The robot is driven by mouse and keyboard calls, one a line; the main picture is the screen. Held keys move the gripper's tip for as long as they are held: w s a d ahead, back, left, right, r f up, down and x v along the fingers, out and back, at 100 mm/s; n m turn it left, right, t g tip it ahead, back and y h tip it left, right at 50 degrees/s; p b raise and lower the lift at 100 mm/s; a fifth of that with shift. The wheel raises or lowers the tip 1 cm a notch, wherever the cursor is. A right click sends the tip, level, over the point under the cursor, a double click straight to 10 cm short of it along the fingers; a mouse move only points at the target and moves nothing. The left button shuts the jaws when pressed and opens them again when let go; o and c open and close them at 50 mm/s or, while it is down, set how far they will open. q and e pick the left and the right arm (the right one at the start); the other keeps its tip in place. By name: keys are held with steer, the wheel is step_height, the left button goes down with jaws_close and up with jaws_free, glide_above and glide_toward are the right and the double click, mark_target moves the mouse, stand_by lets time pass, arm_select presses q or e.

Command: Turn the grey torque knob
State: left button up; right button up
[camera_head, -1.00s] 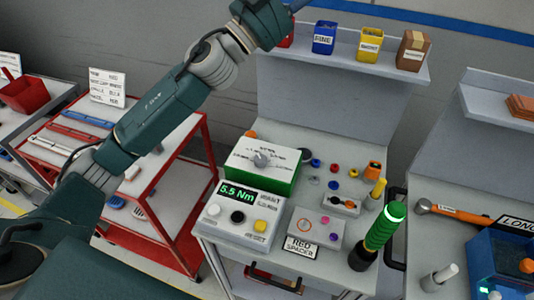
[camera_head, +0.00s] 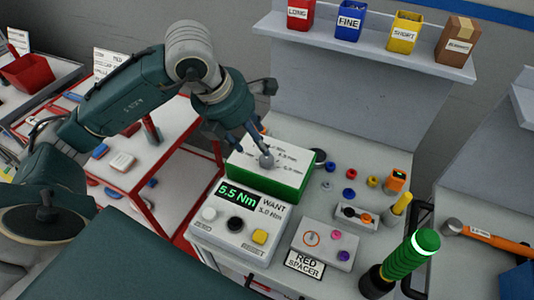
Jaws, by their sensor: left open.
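The grey torque knob (camera_head: 267,159) sits on the white top of a green box (camera_head: 283,186), with printed Nm values around it. In front of the box, a white panel (camera_head: 243,228) has a display reading 5.5 Nm and a label "WANT 5.0 Nm". My left gripper (camera_head: 260,147) points down over the box with its fingers close to the knob. It is open; whether the fingers touch the knob I cannot tell. My right gripper is not in view.
A grey box labelled "RED SPACER" (camera_head: 328,241) and several small coloured parts lie right of the panel. Coloured bins (camera_head: 349,20) stand on the shelf behind. A red cart (camera_head: 125,160) is at left.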

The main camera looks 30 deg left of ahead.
mark_target(265, 159)
arm_select(q)
steer(key=p+x, duration=0.1)
steer(key=x, duration=0.8)
steer(key=shift+d+f+p, duration=0.1)
steer(key=shift+f+p, duration=0.15)
steer(key=shift+p, duration=0.1)
steer(key=c, duration=1.1)
steer(key=shift+w+f+b, duration=0.1)
steer(key=shift+f+b, duration=0.05)
steer(key=shift+b, duration=0.65)
steer(key=shift+m, duration=0.3)
steer(key=shift+r, duration=0.3)
